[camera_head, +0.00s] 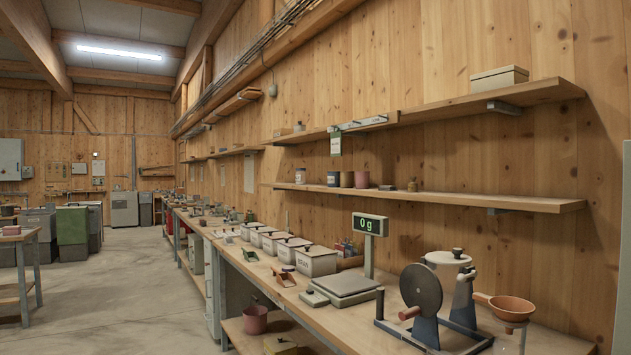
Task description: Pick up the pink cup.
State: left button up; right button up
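A small pink cup (361,179) stands upright on the lower wall shelf, at the right end of a short row of containers. A brown cup (347,179) stands close on its left, and a blue and white tin (333,178) is left of that. A larger pink pot or bucket (255,319) sits on the low shelf under the workbench. Neither of my grippers shows in the head view, so I cannot see their state.
The workbench (300,290) runs below the shelves. On it stand a scale (346,289) with a "0 g" display (369,224), lidded bins (315,261) and a hand-cranked mill (422,290). A small brown bottle (412,185) is right of the cup. Open floor (120,300) lies left.

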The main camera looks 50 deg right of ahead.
aim_at(362, 179)
jog(key=u, duration=0.2)
jog(key=i, duration=1.8)
jog(key=z, duration=0.65)
jog(key=i, duration=1.65)
jog(key=z, duration=1.25)
